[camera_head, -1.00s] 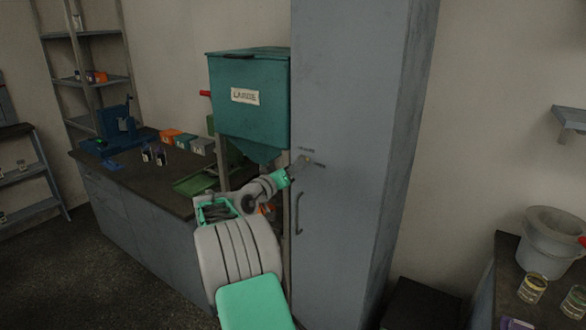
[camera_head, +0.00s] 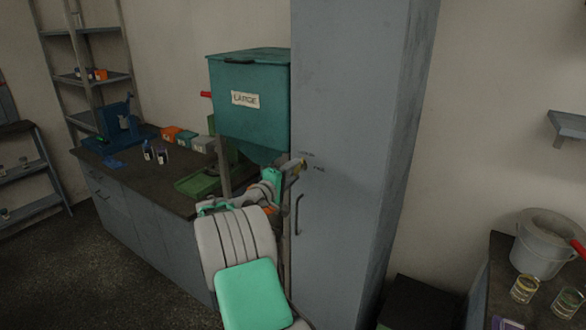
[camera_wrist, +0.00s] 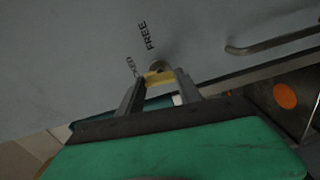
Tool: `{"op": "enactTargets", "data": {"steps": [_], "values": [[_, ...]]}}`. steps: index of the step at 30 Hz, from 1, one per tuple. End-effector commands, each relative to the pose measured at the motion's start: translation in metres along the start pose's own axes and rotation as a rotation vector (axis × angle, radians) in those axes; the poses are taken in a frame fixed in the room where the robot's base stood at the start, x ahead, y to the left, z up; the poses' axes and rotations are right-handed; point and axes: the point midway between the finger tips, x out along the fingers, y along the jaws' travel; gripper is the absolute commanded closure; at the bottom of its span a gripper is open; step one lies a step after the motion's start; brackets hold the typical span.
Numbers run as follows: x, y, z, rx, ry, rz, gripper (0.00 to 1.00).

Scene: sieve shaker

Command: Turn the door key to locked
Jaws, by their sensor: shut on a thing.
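The key (camera_wrist: 158,78) is yellow and sits in a round lock on the grey cabinet door (camera_head: 340,120). It also shows small in the head view (camera_head: 303,164). My gripper (camera_wrist: 160,80) is shut on the key's head, one finger on each side. In the head view my gripper (camera_head: 294,168) reaches the door from the left. The FREE label (camera_wrist: 146,36) is above the lock in the wrist view. A partly hidden label ending in "KED" (camera_wrist: 129,67) is to the left. I cannot tell exactly which mark the key points to.
A curved door handle (camera_head: 298,214) is below the key. A teal hopper (camera_head: 248,105) marked LARGE stands close to the left of the cabinet, above a dark workbench (camera_head: 110,168). A bucket (camera_head: 541,248) and jars stand on a table at right.

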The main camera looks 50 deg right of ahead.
Motion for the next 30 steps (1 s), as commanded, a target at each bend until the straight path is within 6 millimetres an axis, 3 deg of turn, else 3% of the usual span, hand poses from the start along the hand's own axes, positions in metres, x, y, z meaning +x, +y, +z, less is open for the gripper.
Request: {"op": "enactTargets", "data": {"steps": [9,24,25,30], "values": [[-0.0001,0.0009,-0.0003,-0.114,0.000,0.000,0.99],[-0.0001,0.0001,-0.0001,-0.132,0.000,0.000,0.99],[-0.0001,0.0001,-0.0001,-0.132,0.000,0.000,0.57],[-0.0001,0.0000,-0.0001,-0.132,0.000,0.000,0.43]]}}
